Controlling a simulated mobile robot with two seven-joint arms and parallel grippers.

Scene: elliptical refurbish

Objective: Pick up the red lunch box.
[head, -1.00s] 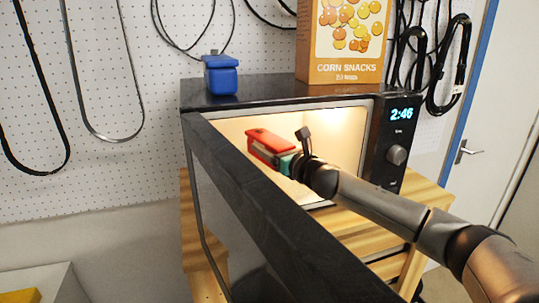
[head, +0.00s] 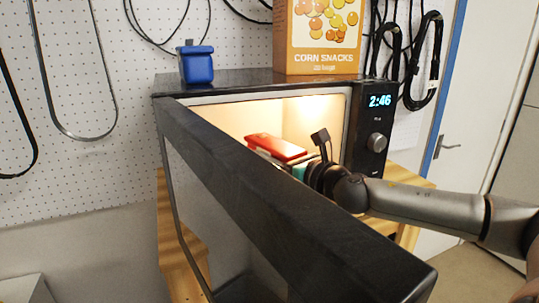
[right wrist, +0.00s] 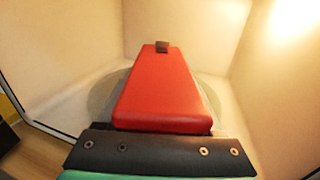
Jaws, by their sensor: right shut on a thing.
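The red lunch box (head: 276,147) is in the lit opening of the microwave (head: 157,120). The open door hides its lower part in the head view. My right gripper (head: 300,170) is shut on the near end of the box. In the right wrist view, the red top of the lunch box (right wrist: 165,90) stretches away from the gripper (right wrist: 160,150), with a dark latch at its far end. A round turntable (right wrist: 103,95) shows beneath it. I cannot tell whether the box touches the turntable. My left gripper is not in view.
The dark microwave door (head: 260,190) stands open, slanting across the front left of my right arm. A blue container (head: 196,65) and a corn snacks box (head: 322,40) stand on top of the microwave. Black cables hang on the pegboard behind.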

